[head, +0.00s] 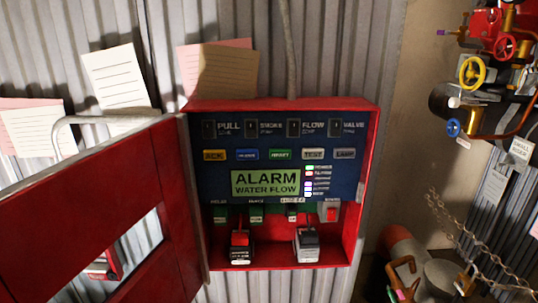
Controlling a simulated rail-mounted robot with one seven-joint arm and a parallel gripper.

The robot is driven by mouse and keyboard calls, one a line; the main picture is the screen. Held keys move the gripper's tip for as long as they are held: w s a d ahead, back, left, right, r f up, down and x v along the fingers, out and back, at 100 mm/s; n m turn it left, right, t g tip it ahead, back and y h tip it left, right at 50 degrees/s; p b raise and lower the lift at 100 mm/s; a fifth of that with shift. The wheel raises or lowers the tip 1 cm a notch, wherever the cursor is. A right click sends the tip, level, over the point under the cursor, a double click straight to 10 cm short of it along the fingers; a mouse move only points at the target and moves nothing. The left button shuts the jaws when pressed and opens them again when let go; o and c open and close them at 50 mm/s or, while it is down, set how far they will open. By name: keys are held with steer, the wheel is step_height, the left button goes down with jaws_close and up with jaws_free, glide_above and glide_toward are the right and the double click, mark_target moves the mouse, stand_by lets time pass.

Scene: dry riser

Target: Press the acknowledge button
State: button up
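The red alarm panel box (278,104) is mounted on the corrugated wall with its door (160,200) swung open to the left. On its blue face is a row of buttons. The yellow button at the left end, which appears to read ACK (214,155), is the acknowledge button and is unobstructed. To its right are a blue button (247,154), a green RESET button (280,154), a TEST button (313,154) and a LAMP button (345,154). The green display (265,183) reads "ALARM WATER FLOW". My gripper is not in view.
Two batteries (240,247) (307,245) sit in the bottom of the box. A conduit (290,50) runs up from its top. Paper notes (115,78) hang on the wall at left. Valves with a yellow handwheel (472,72), pipes and a chain (455,225) stand at right.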

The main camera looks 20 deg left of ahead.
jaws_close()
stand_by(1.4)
